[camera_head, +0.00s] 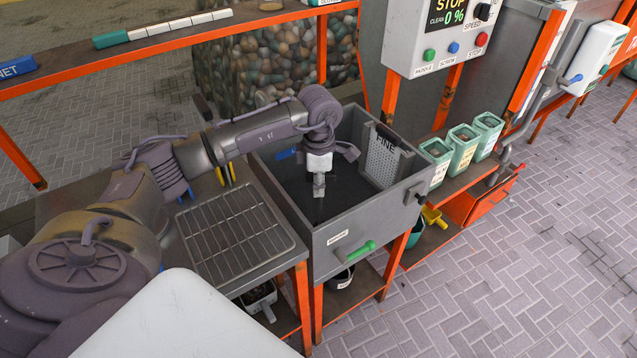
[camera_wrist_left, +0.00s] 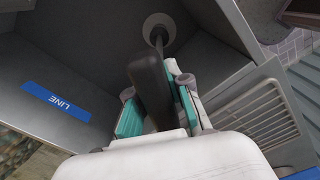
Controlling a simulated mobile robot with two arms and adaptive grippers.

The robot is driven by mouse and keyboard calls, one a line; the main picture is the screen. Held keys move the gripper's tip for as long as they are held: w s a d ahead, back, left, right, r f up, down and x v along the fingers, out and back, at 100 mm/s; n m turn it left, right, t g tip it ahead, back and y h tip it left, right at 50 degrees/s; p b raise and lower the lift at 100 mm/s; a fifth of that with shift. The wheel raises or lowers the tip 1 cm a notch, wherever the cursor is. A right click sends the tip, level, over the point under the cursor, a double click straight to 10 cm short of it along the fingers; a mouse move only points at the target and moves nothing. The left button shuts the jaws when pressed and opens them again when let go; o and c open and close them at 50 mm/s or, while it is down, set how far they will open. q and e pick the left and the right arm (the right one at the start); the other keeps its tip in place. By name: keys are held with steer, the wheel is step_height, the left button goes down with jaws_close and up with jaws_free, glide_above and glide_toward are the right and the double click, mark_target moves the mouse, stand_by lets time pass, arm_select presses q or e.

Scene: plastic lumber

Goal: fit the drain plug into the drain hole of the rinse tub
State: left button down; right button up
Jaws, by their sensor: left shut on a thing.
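The grey rinse tub (camera_head: 345,248) stands in the middle of the head view. My left gripper (camera_head: 319,186) reaches down inside it from above. In the left wrist view, my left gripper (camera_wrist_left: 152,92) has its teal pads on both sides of a dark, long piece, the drain plug's handle (camera_wrist_left: 150,72). A pale round ring, the drain hole (camera_wrist_left: 158,22), shows on the tub floor just beyond the handle's far end. A thin stem lines up with the ring. I cannot tell whether the plug touches or sits in the hole. My right gripper is in neither view.
A perforated screen marked FINE (camera_head: 382,160) hangs inside the tub's right wall. A blue LINE label (camera_wrist_left: 56,101) is on a tub wall. A wire drying rack (camera_head: 235,233) lies left of the tub. Green-white bins (camera_head: 463,147) stand to the right.

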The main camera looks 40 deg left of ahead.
mark_target(319, 200)
arm_select(q)
steer(key=shift+f+b, duration=1.95)
steer(key=shift+f, duration=0.7)
steer(key=c, duration=1)
jaws_free()
step_height(319, 200, up, 12)
